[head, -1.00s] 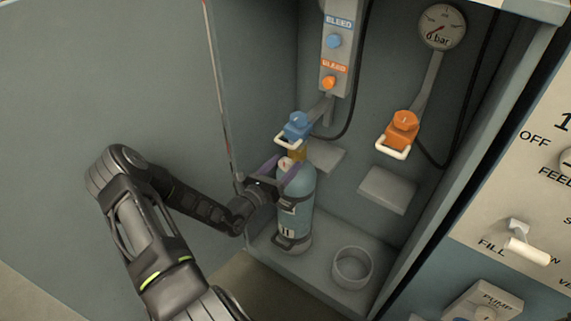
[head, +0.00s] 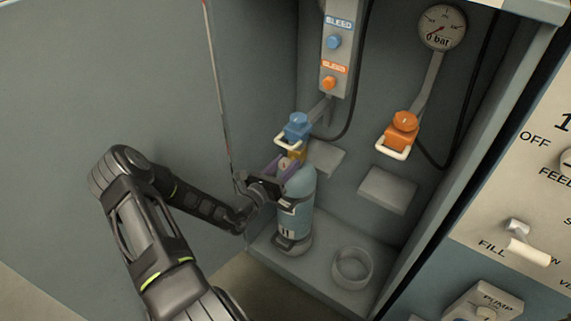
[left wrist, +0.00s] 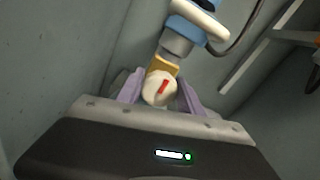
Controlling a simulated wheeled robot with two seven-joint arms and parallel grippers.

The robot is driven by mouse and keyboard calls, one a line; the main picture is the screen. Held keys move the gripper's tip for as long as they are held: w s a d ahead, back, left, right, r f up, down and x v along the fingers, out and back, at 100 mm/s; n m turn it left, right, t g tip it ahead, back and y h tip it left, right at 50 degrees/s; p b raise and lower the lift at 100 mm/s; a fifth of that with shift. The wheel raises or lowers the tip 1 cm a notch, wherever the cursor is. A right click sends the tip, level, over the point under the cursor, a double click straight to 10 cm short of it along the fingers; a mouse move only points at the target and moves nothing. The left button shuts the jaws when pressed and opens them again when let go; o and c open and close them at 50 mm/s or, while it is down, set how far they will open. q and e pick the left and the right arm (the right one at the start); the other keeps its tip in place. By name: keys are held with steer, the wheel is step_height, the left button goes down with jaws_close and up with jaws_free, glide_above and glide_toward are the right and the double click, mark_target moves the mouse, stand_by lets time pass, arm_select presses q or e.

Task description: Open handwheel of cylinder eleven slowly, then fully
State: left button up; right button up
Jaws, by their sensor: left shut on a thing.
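Cylinder eleven (head: 296,214) is a blue bottle marked 11, upright in its cradle on the cabinet floor, under the blue connector (head: 297,127). Its handwheel (head: 284,163) is a small pale knob on the brass valve, partly hidden in the head view by my left gripper (head: 279,167). In the left wrist view the handwheel (left wrist: 158,89) faces the camera, its red mark tilted a little right of upright. The purple fingers of the left gripper (left wrist: 160,92) are closed around it, one on each side. My right gripper is not in view.
An orange connector (head: 401,131) with a white handle hangs to the right, above an empty ledge (head: 388,190). An empty ring holder (head: 352,267) stands right of the cylinder. The gauge (head: 441,27) is at the upper right.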

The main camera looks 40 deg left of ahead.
arm_select(q)
steer(key=shift+c, duration=1.3)
steer(key=shift+r+n+p, duration=0.1)
steer(key=shift+n+p, duration=1.05)
steer(key=shift+n, duration=0.05)
steer(key=n+p, duration=0.1)
steer(key=n, duration=0.1)
steer(key=shift+a+n+p, duration=0.1)
steer(key=shift+n+p, duration=0.2)
steer(key=n+p, duration=0.1)
steer(key=n, duration=0.2)
steer(key=shift+n, duration=0.3)
steer(key=shift+a+f+n+p, duration=0.15)
steer(key=shift+n+p, duration=0.2)
steer(key=shift+n, duration=0.5)
steer(key=shift+d+f+n+p, duration=0.15)
steer(key=shift+n+p, duration=0.15)
steer(key=shift+n, duration=0.55)
steer(key=shift+a, duration=0.15)
